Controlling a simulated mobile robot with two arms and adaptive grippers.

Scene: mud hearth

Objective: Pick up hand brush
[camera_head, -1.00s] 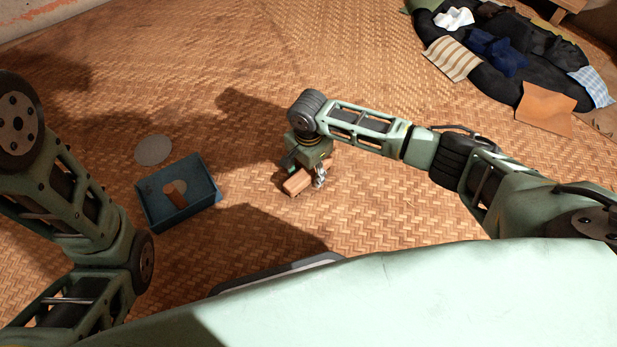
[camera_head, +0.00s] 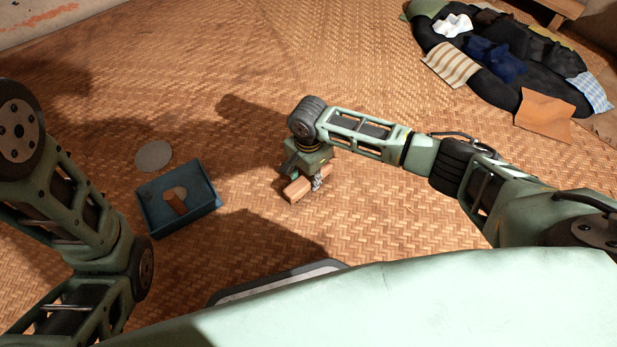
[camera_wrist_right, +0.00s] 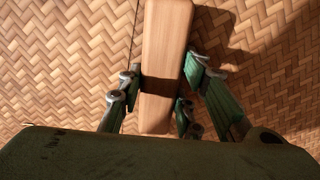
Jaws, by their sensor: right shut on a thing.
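The hand brush shows as a pale wooden block (camera_head: 297,190) under my right gripper, low over or on the woven mat. In the right wrist view the wooden block (camera_wrist_right: 165,45) runs upward from between the fingers. My right gripper (camera_head: 313,180) is shut on it, and in the wrist view its green and grey fingers (camera_wrist_right: 160,95) stand on both sides of the wood. Bristles are not visible. I cannot tell whether the brush touches the mat. My left arm comes in at the left, but its gripper is out of view.
A blue tray (camera_head: 205,208) with a brown-handled object (camera_head: 174,201) inside stands left of my right gripper. A flat grey disc (camera_head: 154,156) lies behind it. A dark pile with cloths (camera_head: 490,55) is at the far right. The mat (camera_head: 330,65) behind the gripper is clear.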

